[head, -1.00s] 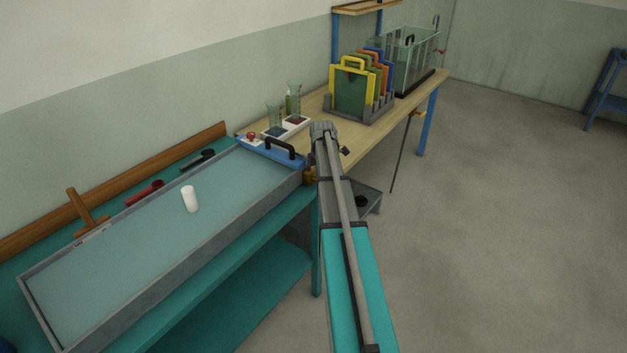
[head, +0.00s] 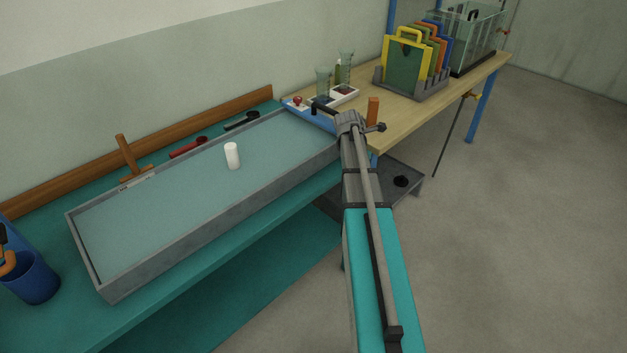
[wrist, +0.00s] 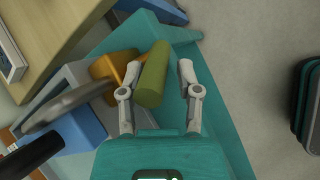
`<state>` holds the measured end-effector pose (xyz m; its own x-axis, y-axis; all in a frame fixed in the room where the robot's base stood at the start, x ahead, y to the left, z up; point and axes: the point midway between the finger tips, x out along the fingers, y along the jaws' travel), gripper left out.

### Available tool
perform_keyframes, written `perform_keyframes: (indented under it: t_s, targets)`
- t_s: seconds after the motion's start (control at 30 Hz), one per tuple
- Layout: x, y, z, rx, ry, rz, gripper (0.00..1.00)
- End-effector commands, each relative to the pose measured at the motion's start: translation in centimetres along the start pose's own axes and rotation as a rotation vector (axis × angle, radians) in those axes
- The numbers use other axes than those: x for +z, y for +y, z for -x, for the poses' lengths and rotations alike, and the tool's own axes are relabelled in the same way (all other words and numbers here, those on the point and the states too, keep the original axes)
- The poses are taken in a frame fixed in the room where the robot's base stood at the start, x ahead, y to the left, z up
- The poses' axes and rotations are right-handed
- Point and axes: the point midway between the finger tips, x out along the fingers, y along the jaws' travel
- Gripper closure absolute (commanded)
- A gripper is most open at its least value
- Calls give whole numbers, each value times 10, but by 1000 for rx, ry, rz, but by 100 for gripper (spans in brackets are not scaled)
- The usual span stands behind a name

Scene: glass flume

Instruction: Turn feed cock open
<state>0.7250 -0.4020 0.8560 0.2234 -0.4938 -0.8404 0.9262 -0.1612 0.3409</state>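In the wrist view an olive-green cylindrical handle (wrist: 152,74) sits beside an orange-brass fitting (wrist: 113,65) at the flume's end; I take these as the feed cock. My gripper (wrist: 156,80) is open, with one finger on each side of the handle and visible gaps on both sides. The handle looks tilted in the picture. In the head view the end of my arm is beside the flume's blue end piece (head: 318,117). My fingers and the cock are hidden behind my arm there.
The shallow flume tray (head: 190,235) holds a white cylinder (head: 232,156). An orange upright block (head: 373,109) shows just beyond my arm. The wooden bench (head: 465,83) carries a rack of coloured plates (head: 410,60). A black handle (wrist: 32,155) lies left of my gripper.

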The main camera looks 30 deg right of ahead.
Motion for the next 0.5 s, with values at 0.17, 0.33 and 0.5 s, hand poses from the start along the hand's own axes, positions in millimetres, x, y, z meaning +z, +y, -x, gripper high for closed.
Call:
perform_keyframes:
  t_s: [0.17, 0.33, 0.5]
  targets:
    - [-6, -6, -3, 62, -91, 8, 58]
    - [-8, -8, -5, 113, -172, 14, 58]
    - [-10, -9, -6, 162, -245, 19, 58]
